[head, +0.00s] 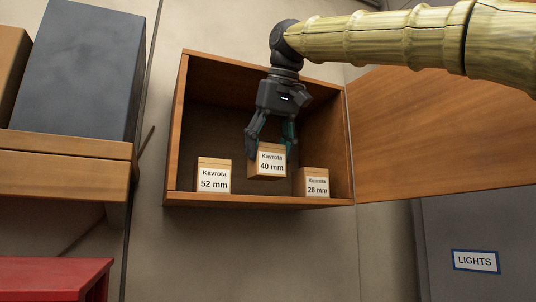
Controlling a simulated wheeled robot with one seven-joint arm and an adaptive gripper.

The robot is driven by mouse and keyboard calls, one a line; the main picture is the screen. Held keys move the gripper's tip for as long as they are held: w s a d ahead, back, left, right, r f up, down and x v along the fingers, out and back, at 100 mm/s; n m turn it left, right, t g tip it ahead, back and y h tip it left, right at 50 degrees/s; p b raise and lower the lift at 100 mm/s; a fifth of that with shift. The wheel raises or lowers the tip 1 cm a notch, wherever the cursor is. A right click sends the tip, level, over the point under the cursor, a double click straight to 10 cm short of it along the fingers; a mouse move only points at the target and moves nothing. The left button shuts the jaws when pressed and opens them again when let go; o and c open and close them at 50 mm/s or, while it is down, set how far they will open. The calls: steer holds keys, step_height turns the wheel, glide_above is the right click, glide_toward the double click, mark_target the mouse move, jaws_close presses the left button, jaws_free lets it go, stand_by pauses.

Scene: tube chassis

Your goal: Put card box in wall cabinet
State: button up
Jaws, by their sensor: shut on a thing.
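A brown card box labelled "Kavrota 40 mm" (267,164) is between the fingers of my gripper (271,142), which is shut on it. The box is in front of the wooden wall cabinet's (258,199) opening, near its middle, and appears a little higher than the boxes beside it. I cannot tell whether its base touches the cabinet floor. The cabinet door (440,130) is swung open to the right. My gripper points down, and its fingers partly cover the box's upper sides.
Inside the cabinet, a "52 mm" box (213,176) stands left and a "28 mm" box (314,183) stands right. A wooden shelf (60,150) with a grey box (90,65) is at left. A red surface (50,272) is below it. A "LIGHTS" sign (475,261) is lower right.

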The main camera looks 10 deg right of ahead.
mark_target(266, 179)
steer(key=shift+w+a+f, duration=0.1)
steer(key=shift+w+a, duration=0.1)
steer(key=shift+w, duration=0.85)
steer(key=shift+w+f, duration=0.1)
steer(key=shift+f, duration=0.05)
steer(key=shift+s+d+f+p, duration=0.1)
steer(key=shift+s+f+p, duration=0.05)
steer(key=shift+f+p, duration=0.3)
steer(key=shift+s+d+f+p, duration=0.15)
steer(key=shift+f+p, duration=0.1)
steer(key=shift+f, duration=0.3)
steer(key=shift+w+a+f, duration=0.1)
steer(key=shift+w+f, duration=0.1)
steer(key=shift+f, duration=0.5)
steer(key=shift+s, duration=0.1)
